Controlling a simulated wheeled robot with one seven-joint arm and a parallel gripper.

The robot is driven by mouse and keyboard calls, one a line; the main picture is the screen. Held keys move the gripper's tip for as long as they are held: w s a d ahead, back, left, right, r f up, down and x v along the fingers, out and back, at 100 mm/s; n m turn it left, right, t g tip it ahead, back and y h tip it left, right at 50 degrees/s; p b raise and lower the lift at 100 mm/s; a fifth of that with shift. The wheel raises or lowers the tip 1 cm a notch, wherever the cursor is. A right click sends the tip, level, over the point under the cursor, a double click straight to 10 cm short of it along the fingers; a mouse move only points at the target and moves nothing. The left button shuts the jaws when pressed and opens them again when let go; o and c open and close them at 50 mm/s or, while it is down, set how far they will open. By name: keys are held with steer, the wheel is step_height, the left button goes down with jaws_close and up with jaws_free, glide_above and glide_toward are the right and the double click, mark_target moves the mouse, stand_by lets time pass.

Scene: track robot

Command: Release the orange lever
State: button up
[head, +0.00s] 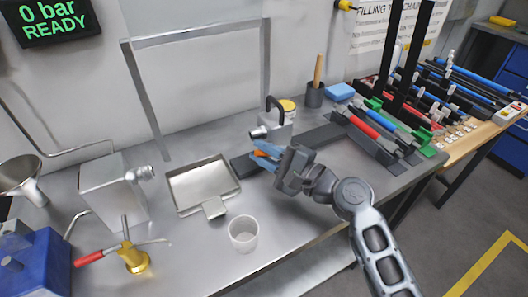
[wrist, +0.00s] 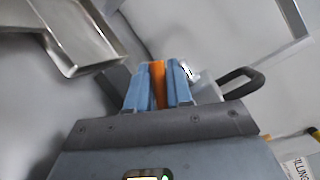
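The orange lever (wrist: 158,84) shows in the wrist view as a narrow orange piece between the two blue fingers of my gripper (wrist: 159,88). The fingers lie against both its sides with no clear gap. In the head view my gripper (head: 266,154) is at the middle of the bench, and a bit of the orange lever (head: 262,154) shows between the fingers. Beside it stands a metal fitting (head: 274,128) with a dark curved handle; it also shows in the wrist view (wrist: 205,88). The fingers hide where the lever joins anything.
A metal tray (head: 203,184) and a clear cup (head: 243,234) stand left of my gripper. A yellow-lidded jar (head: 287,106) and a dark cup with a wooden handle (head: 315,92) are behind it. Racked tools fill the right. A wall display (head: 48,20) reads 0 bar READY.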

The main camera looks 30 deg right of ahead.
jaws_close()
steer(key=shift+d+r+m+t+b, duration=0.25)
steer(key=shift+r+m+t+b, duration=0.05)
steer(key=shift+m, duration=0.4)
steer(key=shift+d+r+m+t+b, duration=0.2)
steer(key=shift+r+m+t+b, duration=0.1)
steer(key=shift+m, duration=0.4)
steer(key=o, duration=0.6)
jaws_free()
steer(key=shift+c, duration=0.2)
